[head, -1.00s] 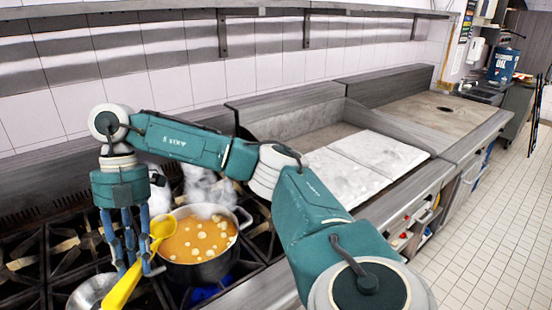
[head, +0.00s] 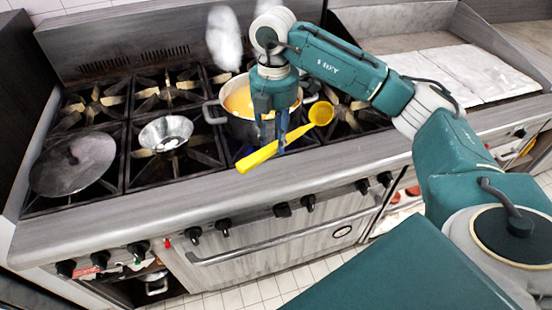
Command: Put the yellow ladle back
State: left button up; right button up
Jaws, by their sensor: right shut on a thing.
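The yellow ladle (head: 262,155) is held in the air in front of the soup pot, tilted, with its handle end low at left and its bowl up at right. My right gripper (head: 272,140) is shut on the ladle's handle. The gripper hangs down from above, over the front of the stove. The metal pot (head: 240,125) of orange soup stands on a burner behind it, partly hidden by the gripper. My left gripper is not in view.
A small metal bowl (head: 166,132) sits on a burner left of the pot. A dark round lid or pan (head: 72,165) lies farther left. The stove's front ledge (head: 150,215) is clear. A flat griddle surface (head: 465,75) is at right.

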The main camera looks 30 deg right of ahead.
notch_tip(320, 180, down, 5)
jog(key=shift+s+r+p, duration=0.1)
jog(key=shift+r+p, duration=0.1)
jog(key=shift+p, duration=0.2)
notch_tip(320, 180, down, 3)
jog(key=shift+f+p, duration=0.2)
jog(key=shift+p, duration=0.25)
jog(key=shift+f, duration=0.35)
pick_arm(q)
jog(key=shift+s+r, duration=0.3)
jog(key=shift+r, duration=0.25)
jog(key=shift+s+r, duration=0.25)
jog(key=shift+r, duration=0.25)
pick_arm(e)
jog(key=shift+f+b, duration=0.4)
jog(key=shift+f, duration=0.15)
jog(key=o, duration=1.1)
jog(key=shift+r, duration=0.1)
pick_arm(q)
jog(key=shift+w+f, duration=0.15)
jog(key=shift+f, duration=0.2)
pick_arm(e)
jog(key=shift+o, duration=0.2)
